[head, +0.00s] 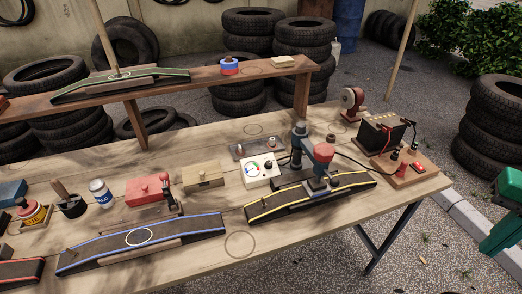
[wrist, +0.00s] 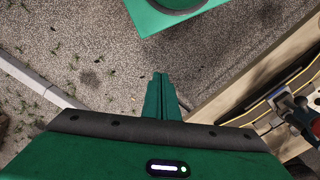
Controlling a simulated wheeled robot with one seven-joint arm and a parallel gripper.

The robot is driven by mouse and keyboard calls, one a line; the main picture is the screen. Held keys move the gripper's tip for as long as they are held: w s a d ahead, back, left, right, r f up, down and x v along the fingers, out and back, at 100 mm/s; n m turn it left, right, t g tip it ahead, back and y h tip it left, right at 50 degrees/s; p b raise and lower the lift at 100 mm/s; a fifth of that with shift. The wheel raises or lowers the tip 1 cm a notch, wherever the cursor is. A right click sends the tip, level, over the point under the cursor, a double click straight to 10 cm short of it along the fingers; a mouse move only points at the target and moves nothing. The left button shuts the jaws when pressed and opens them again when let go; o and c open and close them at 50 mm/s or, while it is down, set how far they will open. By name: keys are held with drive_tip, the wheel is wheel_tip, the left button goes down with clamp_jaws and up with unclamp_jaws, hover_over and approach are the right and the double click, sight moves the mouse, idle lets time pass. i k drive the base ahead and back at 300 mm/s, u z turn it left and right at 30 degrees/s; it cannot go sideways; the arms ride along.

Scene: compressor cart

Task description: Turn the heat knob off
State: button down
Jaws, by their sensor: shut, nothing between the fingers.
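A white control box (head: 262,180) sits on the wooden table, right of the middle in the head view. On its top face are a round coloured dial (head: 253,169) and a dark knob (head: 268,164), which looks like the heat knob. The knob's setting is too small to read. My gripper (wrist: 159,77) is shut and empty in the wrist view, its green fingers together over the gravel beside the table, well apart from the box. The box and knob are not visible in the wrist view.
A yellow-edged strip with a red-topped tool (head: 324,153) stands right of the box. A grey plate (head: 257,148) lies behind it, a wooden box (head: 203,174) to its left. A battery (head: 380,133) with cables stands at the table's right end. Bare tabletop (head: 240,244) shows in front.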

sight(269, 164)
drive_tip(key=z, duration=0.2)
drive_tip(key=k, duration=1.55)
drive_tip(key=u, duration=1)
drive_tip(key=i, duration=1)
drive_tip(key=z, duration=0.1)
